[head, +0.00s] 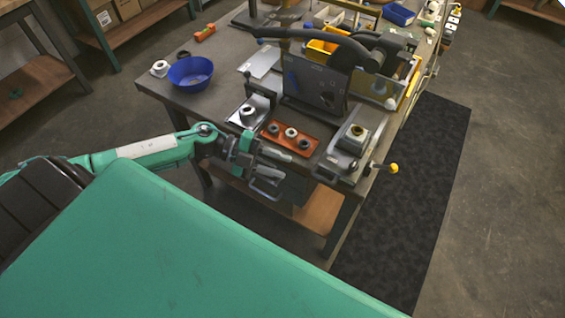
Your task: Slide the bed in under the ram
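A dark press (318,82) with a long black lever (310,40) stands on the workbench. A grey slide unit (350,140), apparently the bed, lies at the bench's front right corner and carries a round fitting (357,130). A rod with a yellow knob (393,168) sticks out from its right side. The ram's lower end cannot be made out. My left gripper (276,170) is at the bench's front edge, left of the slide unit and apart from it. Its fingers look spread, with nothing seen between them. My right gripper is not in view.
An orange tray (272,128) with ring-like parts lies between the gripper and the press. Left of it is a grey fixture (262,104) holding a fitting. A blue bowl (190,72) and white roll (160,68) stand further left. Yellow bins (322,48) are behind the press.

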